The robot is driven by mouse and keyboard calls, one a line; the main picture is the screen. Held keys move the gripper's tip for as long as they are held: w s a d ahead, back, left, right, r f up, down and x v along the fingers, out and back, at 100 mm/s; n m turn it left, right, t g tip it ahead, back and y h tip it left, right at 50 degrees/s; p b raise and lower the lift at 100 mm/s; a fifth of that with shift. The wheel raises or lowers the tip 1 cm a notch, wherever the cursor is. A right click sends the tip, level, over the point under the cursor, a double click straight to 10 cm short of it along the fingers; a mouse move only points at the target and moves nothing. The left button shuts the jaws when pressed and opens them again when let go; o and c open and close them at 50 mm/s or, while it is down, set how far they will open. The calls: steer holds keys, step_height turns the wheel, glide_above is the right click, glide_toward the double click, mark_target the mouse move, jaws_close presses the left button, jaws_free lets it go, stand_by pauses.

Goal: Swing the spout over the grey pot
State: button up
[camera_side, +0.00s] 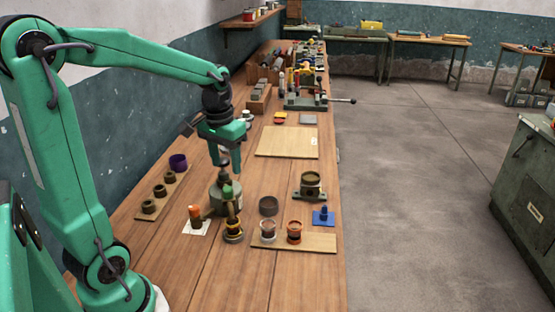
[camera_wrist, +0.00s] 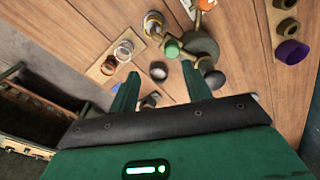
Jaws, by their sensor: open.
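A grey-green dispenser (camera_side: 222,197) stands upright on the bench, and its round body (camera_wrist: 203,44) shows in the wrist view. A part with a green cap (camera_wrist: 172,47) reaches from it toward a yellow-banded jar (camera_side: 233,231); this looks like the spout, with its end over or close to that jar. The grey pot (camera_side: 268,206) stands apart, right of the dispenser, and shows between my fingers in the wrist view (camera_wrist: 158,72). My gripper (camera_side: 226,166) is open and empty, pointing down above the dispenser. Whether a finger touches the dispenser is unclear.
A board (camera_side: 262,246) with two jars lies at the front right. An orange jar (camera_side: 195,212) stands on a white card at left. A purple pot (camera_side: 178,161) and small dark pots stand further left. A squat device (camera_side: 310,185) and blue card (camera_side: 323,219) lie right.

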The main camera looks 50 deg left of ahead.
mark_target(227, 188)
steer(key=shift+w+a+f+n+g, duration=0.25)
steer(key=shift+a+f, duration=0.2)
steer(key=shift+a, duration=0.2)
steer(key=shift+w+a+f+n+g, duration=0.15)
steer(key=shift+w+a+f, duration=0.1)
steer(key=shift+a+f, duration=0.3)
steer(key=shift+a, duration=0.1)
steer(key=shift+f, duration=3.8)
jaws_close()
